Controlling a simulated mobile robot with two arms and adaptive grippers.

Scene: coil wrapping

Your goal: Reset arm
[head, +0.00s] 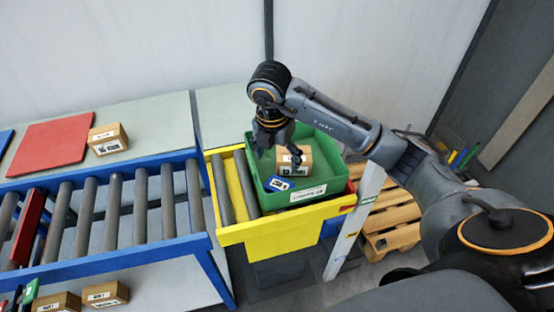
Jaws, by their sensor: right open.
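My right gripper (276,153) hangs at the end of my right arm, which reaches in from the right side of the head view. It is open, pointing down over the green bin (322,165). A cardboard box (291,160) with a white label sits inside the bin, just below and right of the fingers. A small blue item (279,184) with a white label lies beside the box, in the front left of the bin. I cannot tell whether the fingers touch either one. My left gripper is not in view.
The green bin stands on a yellow frame (240,232) at the end of a blue roller conveyor (130,250). A red panel (48,146) and a cardboard box (108,139) lie on the table behind. Cardboard boxes (104,294) sit low at front left. A wooden pallet (392,215) lies at right.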

